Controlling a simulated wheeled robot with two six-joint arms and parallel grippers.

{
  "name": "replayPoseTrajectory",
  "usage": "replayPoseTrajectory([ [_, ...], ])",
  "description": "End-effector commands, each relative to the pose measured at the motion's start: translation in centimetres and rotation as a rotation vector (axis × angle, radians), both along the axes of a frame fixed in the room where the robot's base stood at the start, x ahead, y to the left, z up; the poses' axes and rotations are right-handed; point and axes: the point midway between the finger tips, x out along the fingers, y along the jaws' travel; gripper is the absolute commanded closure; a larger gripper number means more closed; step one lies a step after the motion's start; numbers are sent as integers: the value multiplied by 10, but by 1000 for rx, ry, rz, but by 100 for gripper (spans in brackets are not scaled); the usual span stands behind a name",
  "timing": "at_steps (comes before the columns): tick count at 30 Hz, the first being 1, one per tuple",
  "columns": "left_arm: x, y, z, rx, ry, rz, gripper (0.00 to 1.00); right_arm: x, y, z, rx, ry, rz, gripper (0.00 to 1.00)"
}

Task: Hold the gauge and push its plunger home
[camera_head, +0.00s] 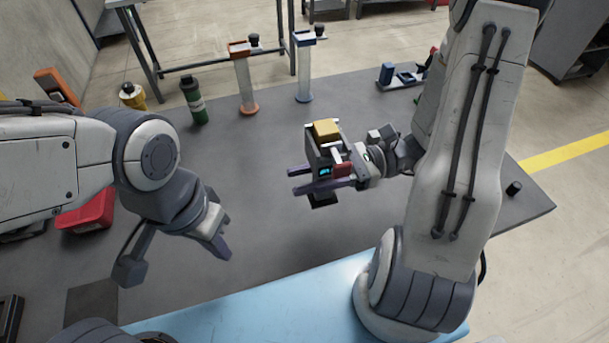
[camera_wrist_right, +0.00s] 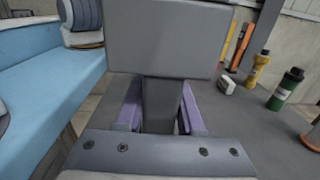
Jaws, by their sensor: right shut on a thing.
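The gauge (camera_head: 322,160) is a dark block-shaped device with a small lit blue display, a yellow block on top and a red part at its right side. My right gripper (camera_head: 318,180) is shut on it, its purple fingers on either side, above the table. In the right wrist view the gauge (camera_wrist_right: 165,40) shows as a broad grey block with a narrower stem between the purple fingers (camera_wrist_right: 160,115). I cannot tell how far its plunger stands out. My left gripper (camera_head: 218,242) hangs left of the gauge, apart from it, fingertips pointing down; its opening is unclear.
On the grey table (camera_head: 260,215) stand a green bottle (camera_head: 194,102), a yellow bottle (camera_head: 132,96), an orange-topped post (camera_head: 245,80) and a blue-topped post (camera_head: 304,68). A red box (camera_head: 88,212) lies at left. The table between my grippers is clear.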

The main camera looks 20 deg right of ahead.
Motion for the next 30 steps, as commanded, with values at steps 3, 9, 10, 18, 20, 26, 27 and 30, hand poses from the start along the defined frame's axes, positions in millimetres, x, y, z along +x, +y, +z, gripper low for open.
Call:
replayPoseTrajectory([
  [3, 0, 0, 1, 0, 0, 0, 100, 2, 3, 1, 2, 0, 1, 100],
  [9, 0, 0, 3, 0, 0, 0, 100, 7, 11, 1, 2, 1, 2, 100],
  [10, 0, 0, 3, 0, 0, 0, 100, 8, 13, 1, 2, 1, 2, 100],
  [18, 0, 0, 5, 0, 0, 0, 100, 15, 24, 1, 2, 1, 2, 100],
  [20, 0, 0, 6, 0, 0, 0, 100, 17, 27, 1, 2, 0, 2, 100],
  [26, 0, 0, 8, 0, 0, 0, 100, 22, 35, 1, 2, 0, 2, 100],
  [27, 0, 0, 8, 0, 0, 0, 100, 23, 36, 1, 2, 0, 2, 100],
  [30, 0, 0, 9, 0, 0, 0, 100, 26, 40, 1, 2, 0, 2, 100],
])
